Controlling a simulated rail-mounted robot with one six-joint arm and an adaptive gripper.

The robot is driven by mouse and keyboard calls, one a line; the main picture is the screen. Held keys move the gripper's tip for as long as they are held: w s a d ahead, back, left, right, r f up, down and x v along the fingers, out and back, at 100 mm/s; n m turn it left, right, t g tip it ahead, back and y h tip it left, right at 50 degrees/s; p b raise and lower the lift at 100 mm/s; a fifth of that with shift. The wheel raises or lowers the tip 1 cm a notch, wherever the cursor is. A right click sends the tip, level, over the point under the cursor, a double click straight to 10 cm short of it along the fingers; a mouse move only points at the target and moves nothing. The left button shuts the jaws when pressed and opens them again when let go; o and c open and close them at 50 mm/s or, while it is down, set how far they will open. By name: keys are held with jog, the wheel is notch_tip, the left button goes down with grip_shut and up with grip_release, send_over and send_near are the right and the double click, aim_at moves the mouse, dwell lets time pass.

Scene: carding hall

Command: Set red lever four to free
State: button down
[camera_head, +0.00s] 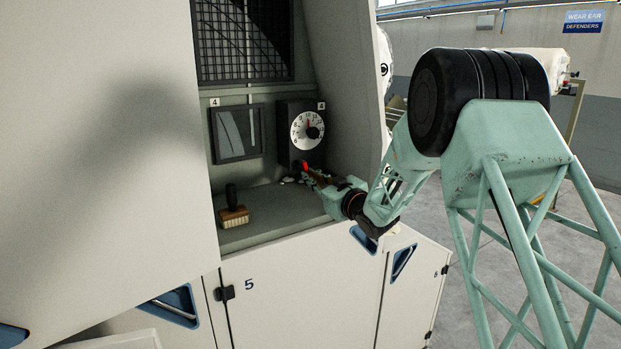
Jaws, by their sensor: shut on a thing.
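A red lever (305,166) shows in the camera_head view, low on a dark box with a round white dial (307,130). My gripper (308,175) reaches in from the right and is shut on the red lever. The gripper hides most of the lever, so its exact angle and setting cannot be read. A small label 4 (215,102) sits above a dark framed panel (238,133) to the left. The label above the dial (321,105) is too small to read surely.
A wooden brush (233,208) with a dark handle stands on the recess shelf (270,207), left of my gripper. The recess side wall (345,90) is close to my arm on the right. A door marked 5 (300,295) lies below. A dark grille (241,40) is above.

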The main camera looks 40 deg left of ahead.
jog(key=shift+s, duration=0.1)
jog(key=shift+s+a+f+m, duration=0.1)
jog(key=shift+s+m, duration=0.15)
jog(key=shift+m, duration=0.5)
jog(key=shift+s+a+m, duration=0.1)
jog(key=shift+s+m, duration=0.1)
jog(key=shift+m, duration=0.55)
jog(key=c, duration=2.7)
grip_release()
jog(key=shift+d, duration=0.2)
jog(key=shift+v, duration=5.85)
